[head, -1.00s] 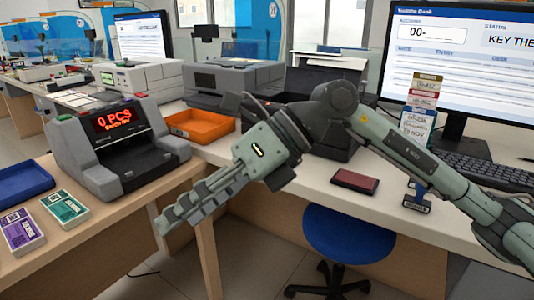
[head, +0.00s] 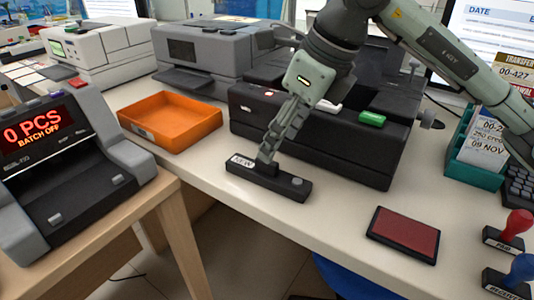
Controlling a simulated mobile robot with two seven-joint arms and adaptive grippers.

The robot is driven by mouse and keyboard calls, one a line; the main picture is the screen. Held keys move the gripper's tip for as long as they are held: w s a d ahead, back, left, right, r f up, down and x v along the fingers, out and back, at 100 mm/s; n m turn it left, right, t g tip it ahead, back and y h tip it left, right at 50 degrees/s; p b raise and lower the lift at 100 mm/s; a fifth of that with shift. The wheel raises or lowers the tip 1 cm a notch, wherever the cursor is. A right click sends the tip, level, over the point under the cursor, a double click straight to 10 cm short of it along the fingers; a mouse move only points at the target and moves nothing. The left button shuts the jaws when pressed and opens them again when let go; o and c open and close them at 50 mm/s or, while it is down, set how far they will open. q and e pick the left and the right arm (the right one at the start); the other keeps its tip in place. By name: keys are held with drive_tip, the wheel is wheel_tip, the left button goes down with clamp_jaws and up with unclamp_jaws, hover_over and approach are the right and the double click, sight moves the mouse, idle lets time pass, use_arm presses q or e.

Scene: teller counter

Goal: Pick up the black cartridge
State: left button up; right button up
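The black cartridge (head: 288,186), a long flat bar with a white "NEW" label at its left end, is on the pale counter in front of the black printer. My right gripper (head: 266,164) comes down from above, its fingertips at a raised part in the middle of the cartridge. The fingers are seen edge-on and overlap, so I cannot tell whether they are closed on it. Whether the cartridge touches the counter or is slightly raised is unclear. My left gripper is not in view.
The black printer (head: 345,148) stands right behind the cartridge, with a green block (head: 372,118) on it. An orange tray (head: 172,122) is to the left. A dark red pad (head: 403,234) and stamps (head: 508,231) are at the right. The counter between cartridge and pad is clear.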

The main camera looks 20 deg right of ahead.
sight(271, 163)
drive_tip(key=shift+w+f, duration=0.25)
drive_tip(key=shift+a+f, duration=0.1)
drive_tip(key=shift+f, duration=0.25)
drive_tip(key=x, duration=0.5)
drive_tip(key=shift+s+f, duration=0.2)
drive_tip(key=shift+f, duration=0.15)
drive_tip(key=shift+w+a+f, duration=0.1)
drive_tip(key=shift+w+f, duration=0.1)
drive_tip(key=shift+f, duration=0.2)
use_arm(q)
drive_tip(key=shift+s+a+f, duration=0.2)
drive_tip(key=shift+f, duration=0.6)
use_arm(e)
drive_tip(key=c, duration=1.2)
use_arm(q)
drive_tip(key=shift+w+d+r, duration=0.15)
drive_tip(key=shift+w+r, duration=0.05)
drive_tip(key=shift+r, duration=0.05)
use_arm(e)
drive_tip(key=shift+c, duration=0.3)
use_arm(q)
drive_tip(key=shift+p, duration=0.3)
use_arm(e)
drive_tip(key=shift+r, duration=0.1)
